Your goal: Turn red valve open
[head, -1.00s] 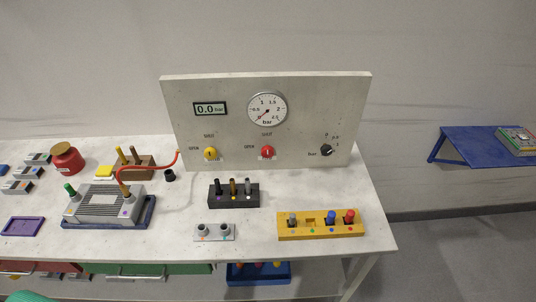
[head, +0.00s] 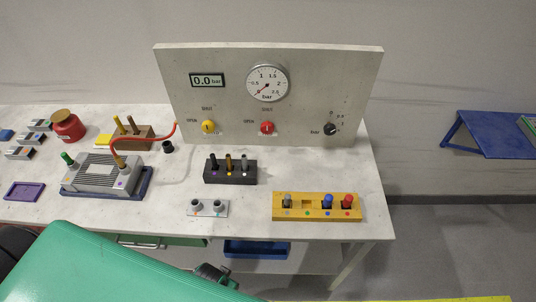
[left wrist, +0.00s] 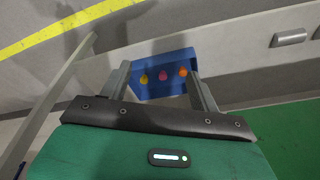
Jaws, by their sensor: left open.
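The red valve (head: 267,128) is a round knob low in the middle of the upright grey panel (head: 350,75) at the back of the bench. A label that seems to read OPEN is on its left and another is above it. Its pale mark looks upright. The dial gauge (head: 267,83) above it has its needle at the low end, and the display (head: 208,80) reads 0.0 bar. My left gripper (left wrist: 161,80) is open and empty in the left wrist view, facing a blue bin below the bench top. My green left arm is well short of the valve. My right gripper does not show.
A yellow valve (head: 208,127) and a black knob (head: 330,129) flank the red one. Before the panel stand a black block (head: 230,175), a grey socket plate (head: 208,208) and a yellow rack (head: 317,207). A red hose (head: 150,137) curves on the left. The blue bin (head: 256,249) is underneath.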

